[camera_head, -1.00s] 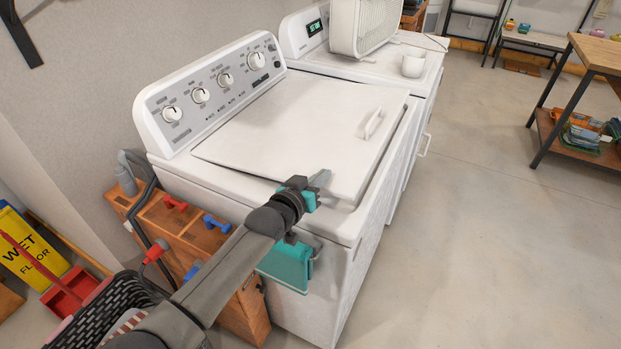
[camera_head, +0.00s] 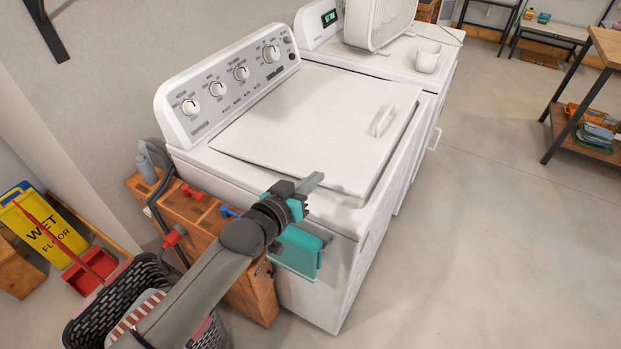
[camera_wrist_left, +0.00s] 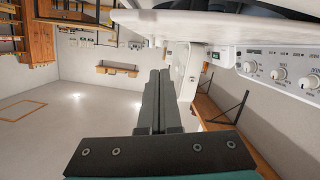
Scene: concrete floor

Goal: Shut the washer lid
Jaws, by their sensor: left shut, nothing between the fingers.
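The white washer (camera_head: 325,262) stands in the middle of the head view. Its lid (camera_head: 310,115), with a raised handle (camera_head: 382,121) near the right edge, lies low and nearly flat over the top. I cannot tell whether it sits flush; a shadow line runs along its near and right edges. My left gripper (camera_head: 313,182) is shut and empty, in front of the lid's near edge, by the washer's near left side. In the left wrist view its closed fingers (camera_wrist_left: 160,78) point ahead, with a white panel and dark area above. My right gripper is not in view.
A second white appliance (camera_head: 440,75) with a white fan (camera_head: 378,22) and a mug (camera_head: 427,62) stands behind. Left are a wooden cabinet (camera_head: 262,297), a laundry basket (camera_head: 95,318) and a yellow wet-floor sign (camera_head: 45,225).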

